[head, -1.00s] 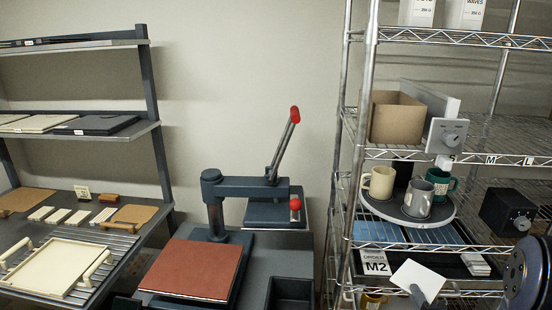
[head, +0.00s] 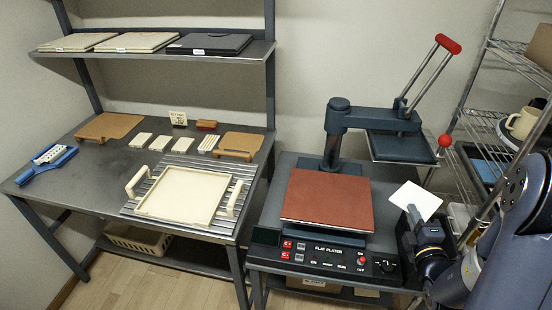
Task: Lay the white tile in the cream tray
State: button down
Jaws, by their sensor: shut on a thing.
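The white tile (head: 417,199) is a thin flat square, held tilted at the right of the head view. My gripper (head: 412,217) is shut on its lower edge. My arm comes in from the right edge. The tile is in front of the right side of the press, apart from the tray. The cream tray (head: 183,219) has a raised rim and a handle at each side. It lies empty on a slatted rack on the left table, well to the left of my gripper.
The flat platen press (head: 320,201) with its red-brown pad stands between the tray and my gripper. Its raised lever (head: 428,72) has a red tip. Several small tiles, wooden boards and a blue tool (head: 48,162) lie on the left table. A wire shelf (head: 490,90) stands at right.

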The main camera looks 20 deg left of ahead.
aim_at(181, 204)
jog(key=k+j, duration=0.1)
jog(key=j, duration=0.95)
jog(key=k+j+u, duration=0.15)
jog(key=j, duration=0.85)
jog(key=k+j, duration=0.1)
jog(key=j, duration=0.35)
jog(key=k+j, duration=0.15)
jog(key=j, duration=0.35)
jog(key=k+j, duration=0.1)
jog(key=j, duration=0.35)
jog(key=k+j, duration=0.15)
jog(key=j, duration=0.35)
jog(key=i+j, duration=0.1)
jog(key=i, duration=0.2)
jog(key=u, duration=0.05)
